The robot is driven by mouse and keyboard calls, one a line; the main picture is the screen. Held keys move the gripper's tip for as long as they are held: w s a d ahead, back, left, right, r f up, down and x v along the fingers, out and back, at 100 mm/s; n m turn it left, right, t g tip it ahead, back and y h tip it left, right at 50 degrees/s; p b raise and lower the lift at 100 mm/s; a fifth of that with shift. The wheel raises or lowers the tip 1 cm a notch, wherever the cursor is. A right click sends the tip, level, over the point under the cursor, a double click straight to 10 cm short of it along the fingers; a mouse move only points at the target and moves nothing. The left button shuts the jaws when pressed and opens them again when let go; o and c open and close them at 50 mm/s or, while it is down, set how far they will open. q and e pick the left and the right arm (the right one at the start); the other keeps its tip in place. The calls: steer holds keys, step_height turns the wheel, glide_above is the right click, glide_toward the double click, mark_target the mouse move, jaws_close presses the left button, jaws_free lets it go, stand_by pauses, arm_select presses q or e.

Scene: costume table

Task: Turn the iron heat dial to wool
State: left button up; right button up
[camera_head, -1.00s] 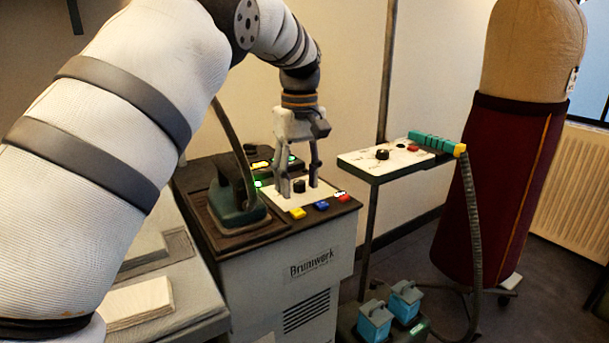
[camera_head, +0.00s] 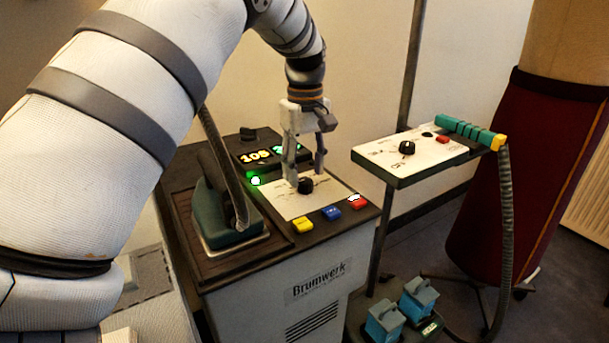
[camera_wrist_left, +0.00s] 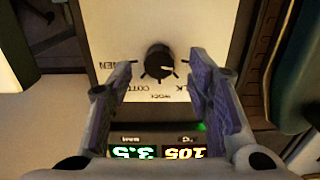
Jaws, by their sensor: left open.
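The black iron heat dial (camera_head: 305,185) sits on the white panel (camera_head: 285,202) on top of the Brumwerk cabinet. In the left wrist view the dial (camera_wrist_left: 158,62) shows upside-down labels around it, with COTTON and WOOL below it and others partly hidden. I cannot tell for certain which label its mark faces. My left gripper (camera_head: 305,178) points down over the panel and is open, with one finger on each side of the dial. In the wrist view a gap shows between each finger and the dial. My right gripper is in neither view.
A green iron (camera_head: 225,215) with a cord stands left of the panel. Yellow (camera_head: 303,226), blue (camera_head: 331,213) and red (camera_head: 357,201) buttons line the front edge. A lit display (camera_head: 255,156) reads 105. A second panel with a similar dial (camera_head: 407,147) stands to the right.

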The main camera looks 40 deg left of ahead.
mark_target(305, 185)
arm_select(q)
steer(key=shift+f, duration=1.3)
jaws_close()
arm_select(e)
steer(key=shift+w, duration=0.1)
arm_select(q)
steer(key=shift+r+m, duration=0.1)
steer(key=shift+m, duration=0.3)
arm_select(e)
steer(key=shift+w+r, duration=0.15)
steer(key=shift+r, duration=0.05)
arm_select(q)
steer(key=shift+r+m+p, duration=0.1)
steer(key=shift+m+p, duration=0.3)
steer(key=shift+m, duration=0.6)
steer(key=m, duration=0.4)
steer(key=shift+m+p, duration=0.3)
steer(key=shift+p, duration=0.05)
steer(key=m, duration=0.4)
steer(key=shift+m, duration=2.1)
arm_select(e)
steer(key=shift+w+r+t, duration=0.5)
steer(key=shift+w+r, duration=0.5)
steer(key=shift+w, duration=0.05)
arm_select(q)
steer(key=shift+f, duration=0.2)
